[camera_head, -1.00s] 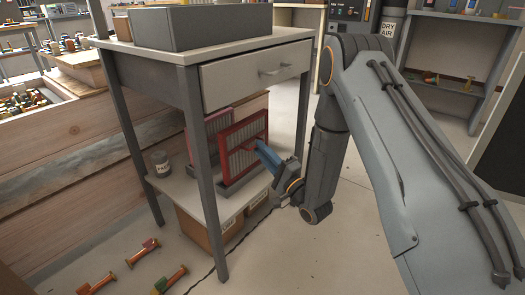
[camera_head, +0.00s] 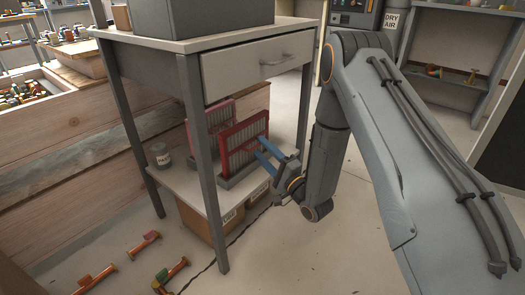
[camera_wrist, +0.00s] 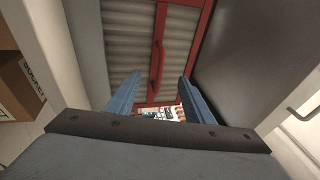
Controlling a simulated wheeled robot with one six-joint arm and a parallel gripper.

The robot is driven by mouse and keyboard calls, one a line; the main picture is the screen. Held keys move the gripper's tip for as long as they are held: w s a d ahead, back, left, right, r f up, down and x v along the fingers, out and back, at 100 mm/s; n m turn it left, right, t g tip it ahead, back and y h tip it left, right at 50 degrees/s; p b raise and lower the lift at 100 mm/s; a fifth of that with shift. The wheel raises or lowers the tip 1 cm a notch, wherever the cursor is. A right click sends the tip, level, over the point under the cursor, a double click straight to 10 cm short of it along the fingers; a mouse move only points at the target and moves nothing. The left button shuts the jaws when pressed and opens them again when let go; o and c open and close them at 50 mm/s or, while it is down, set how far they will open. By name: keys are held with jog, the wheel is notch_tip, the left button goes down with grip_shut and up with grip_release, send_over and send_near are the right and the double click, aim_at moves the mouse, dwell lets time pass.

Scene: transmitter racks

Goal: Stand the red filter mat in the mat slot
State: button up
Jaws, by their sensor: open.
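The red filter mat (camera_head: 243,146) has a red frame around pale grey pleats. It stands upright on the lower shelf of the drawer table, its bottom edge at a dark grey slotted base (camera_head: 238,179). How deep it sits in the base is hard to tell. My gripper (camera_head: 263,146) is at the mat's right side with its two blue fingers apart. In the wrist view the open fingers (camera_wrist: 160,76) are either side of the line of the mat's red handle bar (camera_wrist: 157,50), with a visible gap; no grip on it shows.
A pinkish-red mat (camera_head: 212,118) stands behind the red one. A labelled jar (camera_head: 161,155) is at the shelf's left. The table leg (camera_head: 207,190) and drawer (camera_head: 258,68) bound the space. Cardboard boxes (camera_head: 208,222) sit below. The floor at right is clear.

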jog(key=p+v, duration=0.3)
jog(key=v, duration=0.4)
jog(key=w+d+r+n+g+h, duration=0.3)
jog(key=d+r+n+g+h, duration=0.25)
jog(key=d+h, duration=0.4)
jog(key=s+d+r+n+g+h, duration=0.2)
jog(key=s+d+g, duration=0.1)
jog(key=s, duration=0.8)
jog(key=s+d+r+n+g+h, duration=0.2)
jog(key=s+d+r+n+g, duration=0.15)
jog(key=s, duration=0.65)
jog(key=s+a+r+n+g+y, duration=0.1)
jog(key=s+a+r+n+g, duration=0.2)
jog(key=s+a, duration=0.75)
jog(key=s+a+r+n+g+y, duration=0.1)
jog(key=s+a+r+n, duration=0.3)
jog(key=s+a, duration=0.65)
jog(key=d+r+m+p, duration=0.2)
jog(key=d+r+p, duration=0.4)
jog(key=r+p, duration=0.4)
jog(key=d+r+m+h+p, duration=0.1)
jog(key=d+r+m+p, duration=0.2)
jog(key=d+r+p, duration=0.4)
jog(key=d+r+m+p, duration=0.2)
jog(key=d+r+p, duration=0.5)
jog(key=r+p, duration=0.6)
jog(key=p, duration=0.7)
jog(key=shift+p, duration=0.35)
